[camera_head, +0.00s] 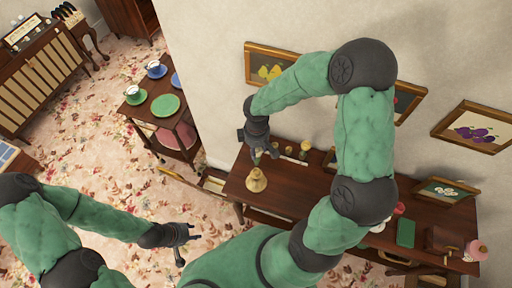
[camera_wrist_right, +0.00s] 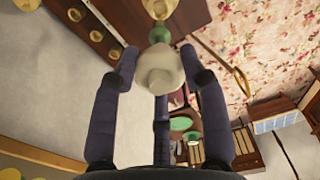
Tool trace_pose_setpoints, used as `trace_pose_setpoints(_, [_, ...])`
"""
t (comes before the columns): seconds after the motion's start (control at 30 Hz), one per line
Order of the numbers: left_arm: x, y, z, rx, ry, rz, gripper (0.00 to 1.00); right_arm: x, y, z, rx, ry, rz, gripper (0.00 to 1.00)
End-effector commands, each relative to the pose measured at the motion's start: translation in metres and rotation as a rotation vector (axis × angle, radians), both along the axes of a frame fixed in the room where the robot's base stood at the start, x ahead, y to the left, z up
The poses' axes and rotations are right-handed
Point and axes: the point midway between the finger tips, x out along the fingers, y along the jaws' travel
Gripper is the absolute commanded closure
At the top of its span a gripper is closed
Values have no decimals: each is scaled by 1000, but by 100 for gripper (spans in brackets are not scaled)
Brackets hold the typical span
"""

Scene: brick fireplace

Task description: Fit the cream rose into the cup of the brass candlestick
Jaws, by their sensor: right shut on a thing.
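The brass candlestick (camera_head: 256,183) stands on the left end of the dark wooden table. My right gripper (camera_head: 257,145) is above it, pointing down. In the right wrist view, my right gripper (camera_wrist_right: 160,85) is shut on the cream rose (camera_wrist_right: 160,68), whose pale head lies between the dark fingers. Its green part (camera_wrist_right: 159,35) points away from the palm toward the brass candlestick (camera_wrist_right: 160,7), which is cut off by the top edge. I cannot tell whether the stem touches the cup. My left gripper (camera_head: 183,237) is open and empty over the carpet, far from the candlestick.
Several small yellowish items (camera_head: 303,150) stand along the table's wall side (camera_head: 285,185). A green box (camera_head: 405,232) and a framed picture (camera_head: 445,192) are at its right. A side table with green plates (camera_head: 165,105) stands beyond the carpet.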

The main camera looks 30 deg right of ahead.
Motion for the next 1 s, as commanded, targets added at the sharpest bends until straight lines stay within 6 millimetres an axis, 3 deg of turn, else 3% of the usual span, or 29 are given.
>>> trace_pose_setpoints(0.37, [0, 0, -7, 0, 0, 0, 60, 0, 0, -6, 0, 0, -4, 80])
trace_pose_setpoints(1.0, [0, 0, -51, 0, 0, 0, 60, 0, 0, -55, 0, 0, -4, 80])
